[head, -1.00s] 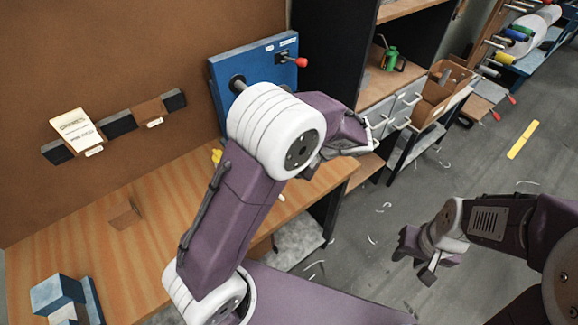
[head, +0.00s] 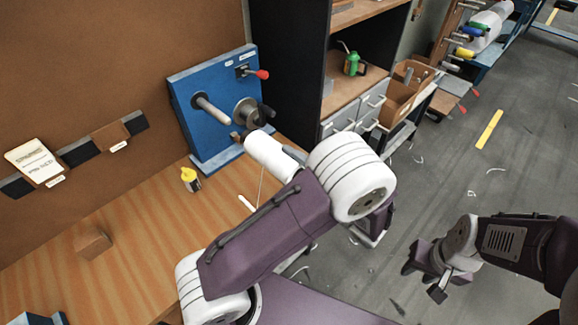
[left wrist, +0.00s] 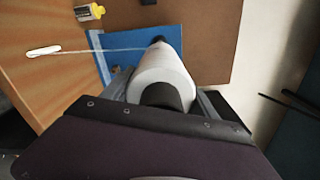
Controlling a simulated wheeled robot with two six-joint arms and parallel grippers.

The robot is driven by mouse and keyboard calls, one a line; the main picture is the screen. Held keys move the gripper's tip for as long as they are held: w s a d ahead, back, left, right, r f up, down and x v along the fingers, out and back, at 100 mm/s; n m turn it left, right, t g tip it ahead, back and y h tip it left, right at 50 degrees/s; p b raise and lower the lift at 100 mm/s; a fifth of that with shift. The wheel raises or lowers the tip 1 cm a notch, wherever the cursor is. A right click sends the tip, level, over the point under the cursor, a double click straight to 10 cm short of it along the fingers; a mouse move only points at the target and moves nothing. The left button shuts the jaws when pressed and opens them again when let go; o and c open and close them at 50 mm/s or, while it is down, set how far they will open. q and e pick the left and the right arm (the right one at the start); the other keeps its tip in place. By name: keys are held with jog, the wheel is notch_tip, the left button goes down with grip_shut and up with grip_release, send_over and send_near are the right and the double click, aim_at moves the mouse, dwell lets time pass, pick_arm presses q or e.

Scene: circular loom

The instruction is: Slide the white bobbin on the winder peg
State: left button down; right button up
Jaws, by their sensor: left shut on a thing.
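The white bobbin (head: 268,154) is a white cylinder in front of the winder, lower right of the bare winder peg (head: 212,109), apart from it. The peg sticks out of the blue winder panel (head: 193,85). My left gripper (head: 287,168) is shut on the bobbin, its fingers mostly hidden behind bobbin and arm. In the left wrist view the bobbin (left wrist: 163,66) sits between the fingers (left wrist: 163,98), its dark-cored end towards me and the blue panel (left wrist: 105,58) beyond. My right gripper (head: 428,272) is open and empty over the floor.
A round metal part (head: 246,112) and a red-knobbed lever (head: 262,74) are on the panel. A thread runs from the bobbin towards a small white piece (left wrist: 43,51) on the table. A yellow-capped bottle (head: 190,179) and a wooden block (head: 92,242) stand there too.

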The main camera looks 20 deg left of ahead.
aim_at(266, 150)
pick_arm(q)
jog(key=shift+x, duration=3.2)
jog(key=shift+w+a, duration=0.15)
jog(key=shift+a, duration=0.2)
jog(key=shift+w+a, duration=0.25)
jog(key=shift+a, duration=0.45)
